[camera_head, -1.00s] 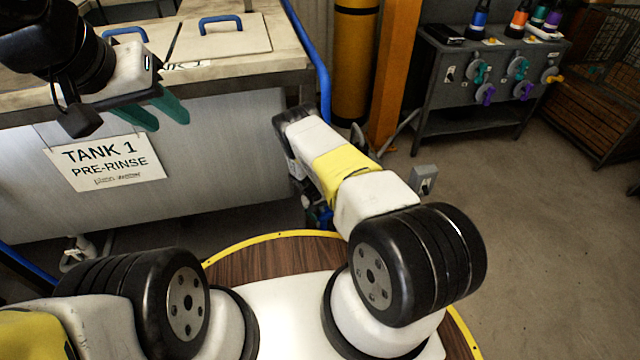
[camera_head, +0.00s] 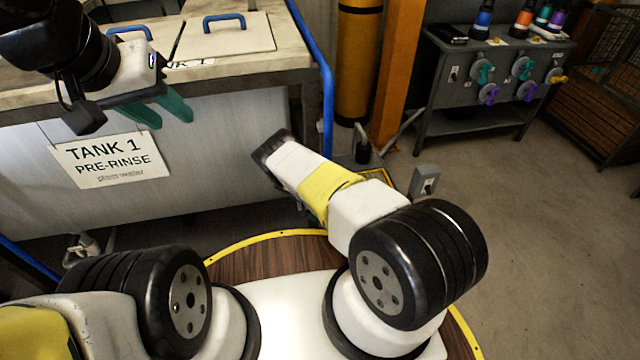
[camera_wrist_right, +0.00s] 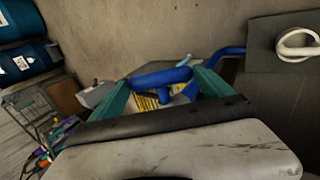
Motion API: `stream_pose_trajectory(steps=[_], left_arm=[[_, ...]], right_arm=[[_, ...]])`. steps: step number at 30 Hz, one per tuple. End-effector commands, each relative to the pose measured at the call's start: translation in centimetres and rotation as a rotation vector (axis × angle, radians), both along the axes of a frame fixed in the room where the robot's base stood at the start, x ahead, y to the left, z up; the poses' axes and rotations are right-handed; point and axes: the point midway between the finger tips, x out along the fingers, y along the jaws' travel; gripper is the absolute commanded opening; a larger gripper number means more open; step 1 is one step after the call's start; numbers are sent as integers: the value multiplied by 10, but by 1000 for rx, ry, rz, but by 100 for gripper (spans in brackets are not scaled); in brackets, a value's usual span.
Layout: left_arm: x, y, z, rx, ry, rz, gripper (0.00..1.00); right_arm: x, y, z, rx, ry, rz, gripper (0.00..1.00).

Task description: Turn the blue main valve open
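In the right wrist view the blue main valve (camera_wrist_right: 162,77) shows as a thick blue handle against a yellow, printed surface. My right gripper (camera_wrist_right: 165,88) has its two teal fingers apart, one on each side of the blue handle. I cannot tell whether either finger touches it. The valve and my right gripper are hidden in the head view, where my right forearm reaches down beside the tank. My left gripper (camera_head: 160,110) is at the upper left in front of Tank 1 (camera_head: 225,140), with its teal fingers apart and nothing between them.
A Tank 1 pre-rinse sign (camera_head: 110,160) hangs on the tank front. A blue pipe (camera_wrist_right: 228,52) runs beside the valve. A small grey box (camera_head: 425,180) stands right of my right arm. A grey bench (camera_head: 480,110) with small valves stands far right; the floor before it is clear.

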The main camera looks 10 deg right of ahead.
Motion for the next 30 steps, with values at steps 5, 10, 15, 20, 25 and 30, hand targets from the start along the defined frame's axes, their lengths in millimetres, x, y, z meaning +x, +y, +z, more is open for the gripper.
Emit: stream_pose_trajectory(steps=[5, 10, 15, 20, 25, 30], left_arm=[[0, 0, 0, 0, 0, 0, 36], [0, 0, 0, 0, 0, 0, 36], [0, 0, 0, 0, 0, 0, 36], [0, 0, 0, 0, 0, 0, 36], [0, 0, 0, 0, 0, 0, 36], [0, 0, 0, 0, 0, 0, 36]], right_arm=[[-1, 0, 0, 1, 2, 0, 100], [0, 2, 3, 1, 1, 1, 100], [0, 17, 22, 1, 1, 1, 100], [-1, 33, 45, 1, 1, 1, 100], [-2, 44, 60, 0, 1, 0, 100], [-2, 46, 63, 0, 2, 0, 100]])
